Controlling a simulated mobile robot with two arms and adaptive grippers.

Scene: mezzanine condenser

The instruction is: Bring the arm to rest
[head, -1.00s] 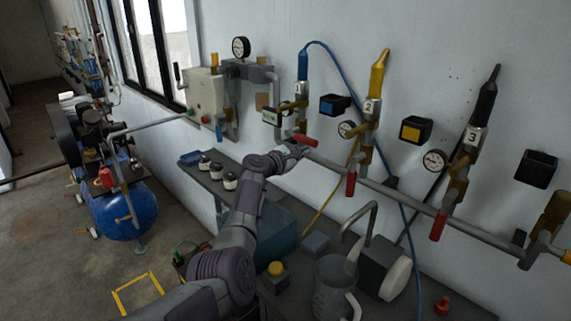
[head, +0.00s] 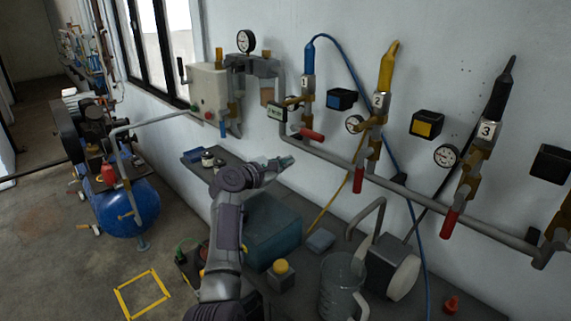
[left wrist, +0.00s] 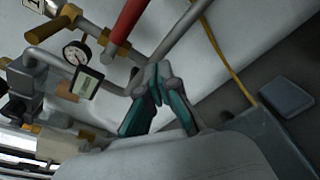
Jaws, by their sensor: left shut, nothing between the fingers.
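My left arm rises from the bottom of the head view. Its gripper (head: 287,161) is shut and empty, in the air below the manifold pipe and clear of it. The left wrist view shows its teal-padded fingers (left wrist: 154,88) closed together. The nearest valve, on drop 1, has a red handle (head: 311,134) lying sideways along the pipe; a red handle (left wrist: 128,20) also shows in the wrist view beyond the fingers. The other two red handles (head: 358,180) (head: 450,222) hang down. My right gripper is not in view.
A blue-tank compressor (head: 125,207) stands at left. Open floor shows around a yellow square (head: 142,294).

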